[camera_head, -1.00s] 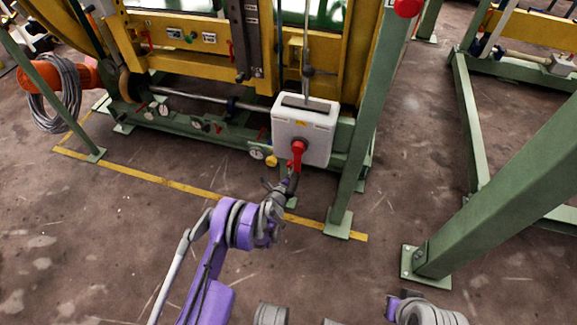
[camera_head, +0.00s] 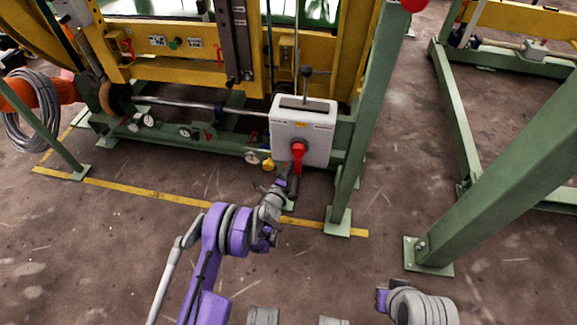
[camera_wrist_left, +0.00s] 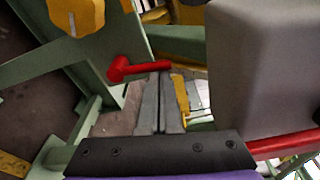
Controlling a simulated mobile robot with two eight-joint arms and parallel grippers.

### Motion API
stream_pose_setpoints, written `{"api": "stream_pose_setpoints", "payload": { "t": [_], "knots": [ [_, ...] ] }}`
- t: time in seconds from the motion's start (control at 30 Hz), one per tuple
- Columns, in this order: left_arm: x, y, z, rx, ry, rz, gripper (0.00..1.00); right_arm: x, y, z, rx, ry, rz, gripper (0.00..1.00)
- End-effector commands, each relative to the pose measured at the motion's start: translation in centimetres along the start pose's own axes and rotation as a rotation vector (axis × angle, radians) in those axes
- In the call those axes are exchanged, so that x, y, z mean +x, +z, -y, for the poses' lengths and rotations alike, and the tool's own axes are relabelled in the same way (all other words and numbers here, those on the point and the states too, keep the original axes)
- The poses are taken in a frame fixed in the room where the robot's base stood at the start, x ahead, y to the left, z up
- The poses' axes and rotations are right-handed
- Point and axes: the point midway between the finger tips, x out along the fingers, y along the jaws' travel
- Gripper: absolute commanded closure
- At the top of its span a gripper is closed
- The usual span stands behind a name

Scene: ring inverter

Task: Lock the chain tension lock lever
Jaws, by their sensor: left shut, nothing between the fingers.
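A white box (camera_head: 318,145) with a slotted top stands on the green machine frame. A red handle (camera_head: 298,152) is on its front, and a rod with a dark ball (camera_head: 306,72) rises above its slot. I cannot tell which lever is the tension lock lever. My left gripper (camera_head: 291,183) is just below the red handle. In the left wrist view its fingers (camera_wrist_left: 161,105) are shut and empty. A red T-shaped lever (camera_wrist_left: 140,69) shows just beyond the fingertips; contact is unclear. A grey box (camera_wrist_left: 265,65) fills the right side there. My right gripper is not visible.
A yellow knob (camera_wrist_left: 76,14) is at the upper left of the wrist view. A green post (camera_head: 365,120) stands close right of the white box. A thicker green beam (camera_head: 510,185) slants at right. The floor before the yellow line (camera_head: 150,194) is clear.

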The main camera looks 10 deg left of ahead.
Motion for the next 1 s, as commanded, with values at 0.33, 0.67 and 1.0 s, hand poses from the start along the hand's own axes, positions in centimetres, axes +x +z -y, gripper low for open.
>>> {"api": "stream_pose_setpoints", "payload": {
  "t": [0.33,0.67,1.0],
  "knots": [
    [0.0,0.0,0.0,0.000,0.000,0.001,1.00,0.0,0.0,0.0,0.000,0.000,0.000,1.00],
    [-0.6,0.0,0.0,0.001,0.000,0.001,1.00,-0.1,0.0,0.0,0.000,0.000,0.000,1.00],
    [-6.8,0.0,0.2,0.000,0.000,0.001,1.00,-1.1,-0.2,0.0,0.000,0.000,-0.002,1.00]
  ]
}}
